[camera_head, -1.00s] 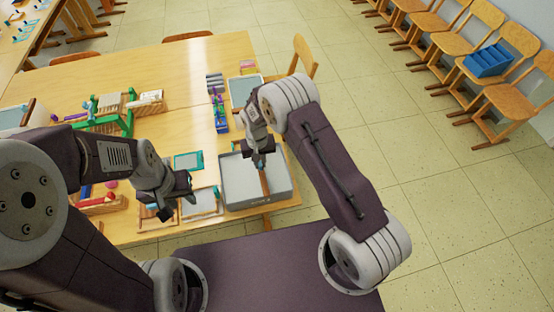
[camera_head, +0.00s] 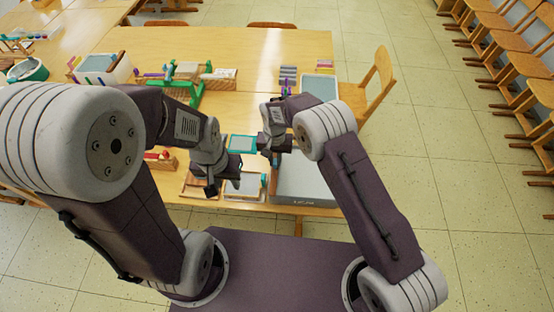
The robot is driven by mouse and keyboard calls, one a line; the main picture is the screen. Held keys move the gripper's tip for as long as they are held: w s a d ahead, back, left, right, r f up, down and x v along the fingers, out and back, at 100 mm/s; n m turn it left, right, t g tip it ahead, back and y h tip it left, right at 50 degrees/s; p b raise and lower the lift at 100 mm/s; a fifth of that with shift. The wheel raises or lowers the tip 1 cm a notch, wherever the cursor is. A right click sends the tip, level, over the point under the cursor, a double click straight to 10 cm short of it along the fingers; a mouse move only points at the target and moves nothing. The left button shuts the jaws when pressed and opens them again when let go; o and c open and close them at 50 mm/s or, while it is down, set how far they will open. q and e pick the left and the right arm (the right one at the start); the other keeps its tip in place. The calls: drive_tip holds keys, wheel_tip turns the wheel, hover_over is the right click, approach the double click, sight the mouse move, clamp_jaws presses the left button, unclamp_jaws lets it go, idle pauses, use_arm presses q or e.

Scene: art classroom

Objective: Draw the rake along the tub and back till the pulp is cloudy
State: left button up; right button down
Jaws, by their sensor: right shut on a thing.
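The grey tub (camera_head: 325,198) stands at the table's near edge, with a pale grey, even-looking surface of pulp (camera_head: 308,178) inside. My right gripper (camera_head: 275,157) is over the tub's left end, shut on the rake (camera_head: 273,182). The rake's brown wooden part points down at the tub's left side. Its lower end is too small to make out, and my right arm hides part of the tub's far side. My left gripper (camera_head: 224,186) is open and empty, left of the tub, above small framed screens.
A framed screen (camera_head: 245,186) lies just left of the tub. A teal-edged frame (camera_head: 243,143) lies behind it. A green press (camera_head: 185,88), a grey tray (camera_head: 319,88) and a white bin (camera_head: 103,68) stand farther back. A wooden chair (camera_head: 372,85) is at the right.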

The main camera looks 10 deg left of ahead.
drive_tip(key=shift+a+r, duration=0.15)
drive_tip(key=shift+a, duration=0.05)
drive_tip(key=c, duration=1.6)
unclamp_jaws()
drive_tip(key=shift+o, duration=0.8)
drive_tip(key=shift+a, duration=0.15)
drive_tip(key=shift+r, duration=0.35)
wheel_tip(320, 180, up, 8)
drive_tip(key=b, duration=0.1)
drive_tip(key=shift+r, duration=0.15)
